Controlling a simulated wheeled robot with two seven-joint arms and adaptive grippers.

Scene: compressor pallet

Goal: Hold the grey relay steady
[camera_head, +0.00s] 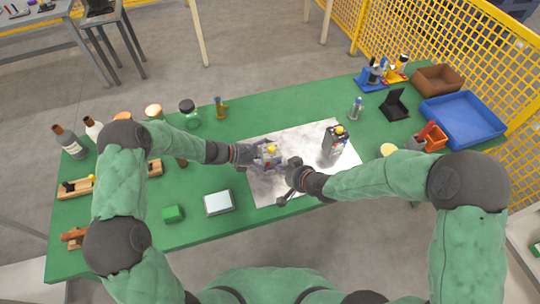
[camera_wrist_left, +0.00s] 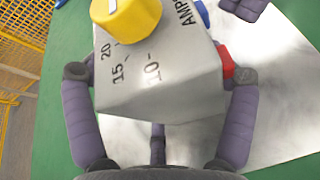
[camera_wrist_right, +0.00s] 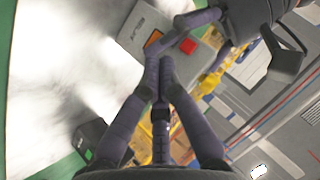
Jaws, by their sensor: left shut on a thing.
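The grey relay (camera_head: 270,158) is a box with a yellow knob on top, over the white sheet. My left gripper (camera_head: 256,154) is shut on the relay, one finger on each side (camera_wrist_left: 158,85). In the right wrist view the relay (camera_wrist_right: 150,30) shows a red button, with left gripper fingers around it. My right gripper (camera_head: 291,172) has its fingertips together (camera_wrist_right: 161,62) close to the relay; whether they touch it is unclear.
A dark block with a yellow top (camera_head: 335,141) stands on the white sheet (camera_head: 283,190), right of the relay. Jars and bottles (camera_head: 188,112) line the back left. A blue tray (camera_head: 462,118) and brown bin (camera_head: 438,79) are at the right.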

